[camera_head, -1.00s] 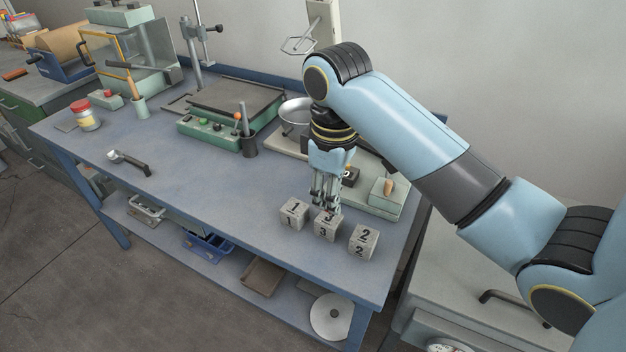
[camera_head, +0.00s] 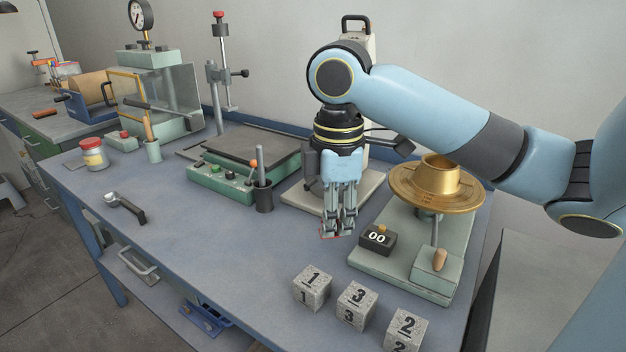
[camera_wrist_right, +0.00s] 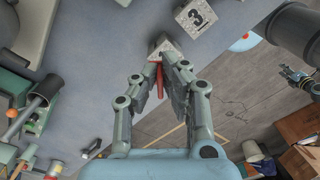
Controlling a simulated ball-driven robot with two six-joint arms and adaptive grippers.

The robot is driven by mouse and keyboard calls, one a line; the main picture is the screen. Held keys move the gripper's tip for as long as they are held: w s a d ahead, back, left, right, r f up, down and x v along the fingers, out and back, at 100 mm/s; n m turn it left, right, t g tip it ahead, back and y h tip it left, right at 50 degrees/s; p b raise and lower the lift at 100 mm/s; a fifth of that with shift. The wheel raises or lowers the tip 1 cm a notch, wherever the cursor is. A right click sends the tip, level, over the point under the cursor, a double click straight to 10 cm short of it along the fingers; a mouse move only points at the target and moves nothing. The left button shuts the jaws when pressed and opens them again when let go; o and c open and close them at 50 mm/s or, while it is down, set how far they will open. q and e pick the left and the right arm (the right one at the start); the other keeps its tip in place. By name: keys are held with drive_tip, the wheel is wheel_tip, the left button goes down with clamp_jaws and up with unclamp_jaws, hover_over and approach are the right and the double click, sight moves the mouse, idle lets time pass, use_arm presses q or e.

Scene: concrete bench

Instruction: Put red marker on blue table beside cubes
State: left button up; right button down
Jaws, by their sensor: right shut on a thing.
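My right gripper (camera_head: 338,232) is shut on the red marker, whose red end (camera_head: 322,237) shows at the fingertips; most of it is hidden. In the right wrist view the marker (camera_wrist_right: 160,82) lies between the fingers (camera_wrist_right: 168,72). The gripper is over the blue table (camera_head: 230,250), behind the cubes. Cube 1 (camera_head: 312,288), cube 3 (camera_head: 356,305) and cube 2 (camera_head: 405,330) stand in a row near the front right. Whether the marker touches the table I cannot tell. What seems to be my left gripper (camera_wrist_right: 300,80) is small at the wrist view's right edge.
A black "00" block (camera_head: 377,239) and a green-based device with a brass dish (camera_head: 437,185) stand right of my gripper. A dark pen cup (camera_head: 263,196) and a green instrument (camera_head: 222,182) stand to the left. The table left of the cubes is clear.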

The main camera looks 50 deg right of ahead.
drive_tip(key=d+f+b, duration=0.1)
drive_tip(key=b, duration=0.6)
hover_over(287, 264)
wheel_tip(287, 264, down, 8)
drive_tip(key=shift+f, duration=0.25)
drive_tip(key=shift+w+f, duration=0.1)
drive_tip(key=shift+f, duration=0.05)
wheel_tip(287, 264, down, 4)
drive_tip(key=shift+r+b, duration=0.1)
drive_tip(key=shift+b, duration=0.55)
drive_tip(key=shift+r, duration=0.1)
drive_tip(key=c, duration=1.5)
unclamp_jaws()
